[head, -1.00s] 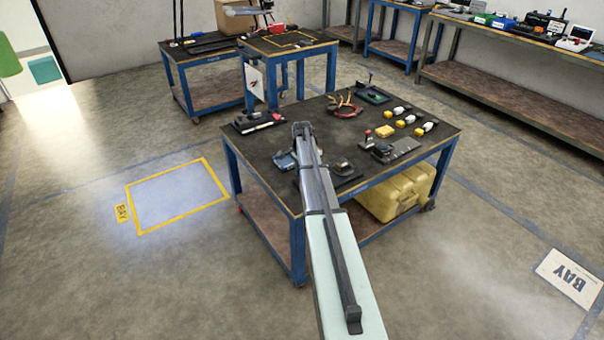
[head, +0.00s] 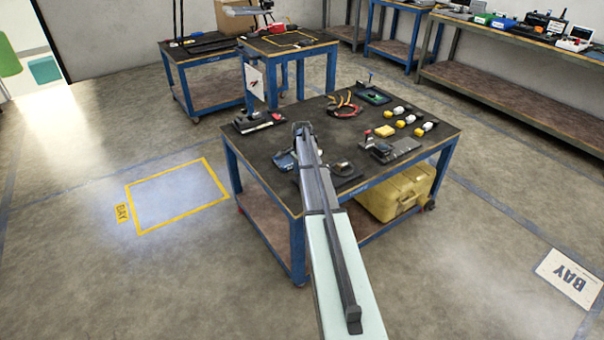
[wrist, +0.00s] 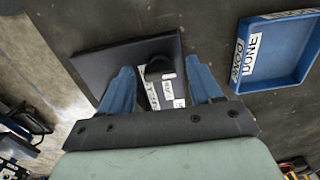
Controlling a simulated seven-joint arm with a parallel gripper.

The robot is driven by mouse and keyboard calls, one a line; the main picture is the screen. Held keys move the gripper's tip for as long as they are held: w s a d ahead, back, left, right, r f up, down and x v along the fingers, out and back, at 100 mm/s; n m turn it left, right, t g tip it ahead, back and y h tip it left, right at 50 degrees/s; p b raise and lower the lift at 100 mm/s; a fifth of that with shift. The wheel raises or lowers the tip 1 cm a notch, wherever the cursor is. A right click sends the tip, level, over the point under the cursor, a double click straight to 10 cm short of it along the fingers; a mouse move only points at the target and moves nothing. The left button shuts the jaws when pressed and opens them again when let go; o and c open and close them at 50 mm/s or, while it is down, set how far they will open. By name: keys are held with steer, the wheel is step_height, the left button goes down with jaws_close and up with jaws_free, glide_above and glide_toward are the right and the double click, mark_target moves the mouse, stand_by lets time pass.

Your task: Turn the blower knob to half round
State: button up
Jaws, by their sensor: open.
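In the wrist view, a dark round knob (wrist: 158,66) with a pale mark stands on a dark square panel (wrist: 105,65). White labels (wrist: 168,92) lie beside it, their text partly hidden. My gripper (wrist: 163,72) has its two blue fingers apart, one on each side of the knob, with gaps showing. I cannot tell how high the fingertips are above the panel.
A blue tray marked DONE (wrist: 275,48) lies to the right in the wrist view. The dark-topped table (head: 270,155) also holds a black tray (head: 252,121), a yellow block (head: 385,131), white-and-yellow pieces (head: 410,120) and a black device (head: 395,149).

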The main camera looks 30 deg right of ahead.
step_height(320, 180, up, 14)
stand_by(0.6)
steer(key=shift+f, duration=0.15)
steer(key=s+a+f+n, duration=0.4)
steer(key=a+f, duration=0.2)
steer(key=a, duration=0.5)
steer(key=s+a+f+n, duration=0.4)
steer(key=s+a+f, duration=0.15)
steer(key=a, duration=0.55)
steer(key=s+a+f+n, duration=0.4)
steer(key=s+a+n, duration=0.1)
steer(key=s+a, duration=0.35)
steer(key=s+a+f+n, duration=0.45)
steer(key=s+a, duration=0.25)
steer(key=a, duration=0.2)
steer(key=s+f+g, duration=0.3)
steer(key=s+f, duration=0.7)
steer(key=s, duration=0.5)
steer(key=s+f+g, duration=0.3)
steer(key=s+f, duration=0.7)
steer(key=s, duration=0.5)
steer(key=shift+f+n+g, duration=0.35)
steer(key=shift+g, duration=0.05)
